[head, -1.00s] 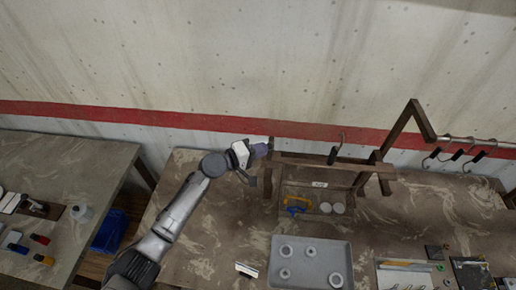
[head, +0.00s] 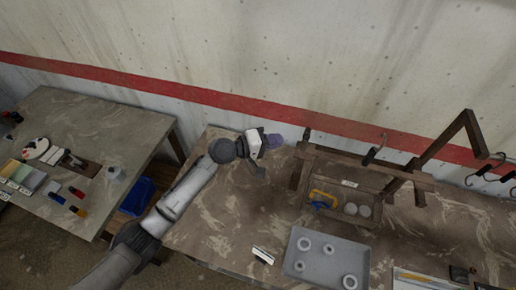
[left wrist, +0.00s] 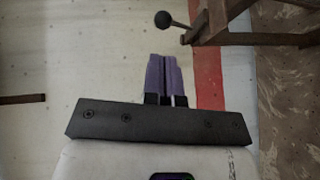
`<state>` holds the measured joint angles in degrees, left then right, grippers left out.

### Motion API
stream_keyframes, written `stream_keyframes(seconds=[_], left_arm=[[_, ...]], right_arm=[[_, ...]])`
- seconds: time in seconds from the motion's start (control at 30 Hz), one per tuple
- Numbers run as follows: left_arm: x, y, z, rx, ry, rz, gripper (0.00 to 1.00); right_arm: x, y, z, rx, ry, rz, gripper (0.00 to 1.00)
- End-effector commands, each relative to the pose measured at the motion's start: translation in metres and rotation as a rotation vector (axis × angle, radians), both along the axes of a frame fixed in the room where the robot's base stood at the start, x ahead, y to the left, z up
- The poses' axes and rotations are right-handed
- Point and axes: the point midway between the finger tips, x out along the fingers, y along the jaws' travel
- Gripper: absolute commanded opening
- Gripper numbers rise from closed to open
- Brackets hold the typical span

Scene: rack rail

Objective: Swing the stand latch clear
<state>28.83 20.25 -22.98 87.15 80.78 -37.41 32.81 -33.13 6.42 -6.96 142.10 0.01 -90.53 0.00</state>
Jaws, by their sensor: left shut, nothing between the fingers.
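A dark wooden stand (head: 335,157) stands at the back of the workbench, near the wall. At its left end a short dark upright piece (head: 307,135) shows, which looks like the latch. In the left wrist view a dark lever with a ball knob (left wrist: 163,19) sticks out from the wooden stand (left wrist: 215,22). My left gripper (head: 275,141) has purple fingers, shut and empty, just left of the stand's left end with a gap between. In the left wrist view the fingertips (left wrist: 161,56) are below the knob, not touching it. My right gripper is not in view.
A bin (head: 340,208) with a yellow-and-blue item and white discs sits under the stand. A grey tray (head: 325,262) with several rings is in front. A hook (head: 376,150) hangs on the stand. A second table (head: 95,125) is at left, with a blue bin (head: 137,196) beside it.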

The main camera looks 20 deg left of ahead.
Motion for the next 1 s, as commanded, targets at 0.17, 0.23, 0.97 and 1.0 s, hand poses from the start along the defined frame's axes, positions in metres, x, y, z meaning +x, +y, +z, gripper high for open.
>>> stream_keyframes(seconds=[0.17, 0.23, 0.97, 1.0], left_arm=[[-0.026, 0.016, 0.002, 0.002, -0.001, 0.001, 0.00], [-0.034, 0.021, 0.004, 0.002, -0.001, 0.000, 0.00], [-0.055, 0.033, 0.009, 0.000, 0.000, 0.001, 0.00], [-0.055, 0.033, 0.009, 0.000, 0.000, 0.001, 0.00]], right_arm=[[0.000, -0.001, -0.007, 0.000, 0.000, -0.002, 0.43], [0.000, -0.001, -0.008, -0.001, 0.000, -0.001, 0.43], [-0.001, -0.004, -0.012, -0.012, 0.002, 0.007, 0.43], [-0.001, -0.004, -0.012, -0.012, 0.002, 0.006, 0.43]])
